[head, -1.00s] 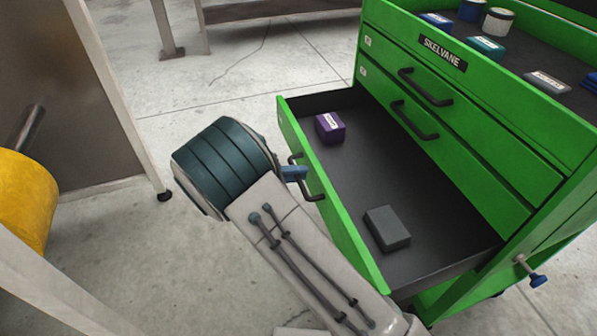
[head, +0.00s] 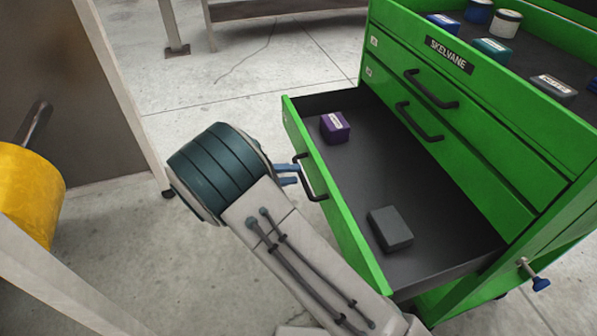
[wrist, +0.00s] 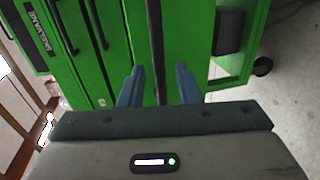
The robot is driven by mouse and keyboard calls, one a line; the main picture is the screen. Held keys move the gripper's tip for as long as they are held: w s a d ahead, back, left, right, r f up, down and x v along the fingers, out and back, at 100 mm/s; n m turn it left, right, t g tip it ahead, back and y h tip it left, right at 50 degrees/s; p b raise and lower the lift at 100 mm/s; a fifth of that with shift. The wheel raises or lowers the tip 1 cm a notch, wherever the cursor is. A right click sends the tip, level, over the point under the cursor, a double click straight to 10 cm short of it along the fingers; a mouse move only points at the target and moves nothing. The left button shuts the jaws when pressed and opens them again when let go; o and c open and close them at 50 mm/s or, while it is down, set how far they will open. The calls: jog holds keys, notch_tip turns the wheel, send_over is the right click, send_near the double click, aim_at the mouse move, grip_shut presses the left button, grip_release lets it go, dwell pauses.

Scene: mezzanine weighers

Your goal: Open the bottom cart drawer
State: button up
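The green cart (head: 480,110) has its bottom drawer (head: 348,215) pulled far out, showing its dark inside. The drawer's black bar handle (head: 313,182) is on its front. My gripper (head: 290,174) is beside the handle, with its two blue fingers pointing at it. The fingers are apart and hold nothing. In the wrist view the open fingers (wrist: 158,88) show with a dark bar between their lines of reach, which looks like the handle. A purple box (head: 335,127) and a dark grey box (head: 390,229) lie in the drawer.
The two drawers above, with black handles (head: 431,90), are shut. Small boxes and tins (head: 492,50) stand on the cart's top. A blue-ended knob (head: 540,284) sticks out at its right. A yellow cylinder (head: 30,195) is at left. Floor (head: 230,90) behind my gripper is clear.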

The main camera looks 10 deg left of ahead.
jog(key=p+v, duration=0.1)
jog(key=v, duration=0.9)
jog(key=shift+a, duration=0.25)
jog(key=d+r+m+g+y+p, duration=0.2)
jog(key=d+r+g+y+p, duration=0.65)
jog(key=d+r, duration=1.1)
jog(key=s+d+r+m+t+y+p, duration=0.3)
jog(key=s+d+r+t+y+p, duration=0.2)
jog(key=s+d+r+p, duration=0.8)
jog(key=s+r+p, duration=0.1)
jog(key=s, duration=0.2)
jog(key=shift+d+r+y, duration=0.2)
jog(key=shift+r+y, duration=0.15)
jog(key=shift+r, duration=0.05)
jog(key=shift+s, duration=0.1)
dwell(1.0)
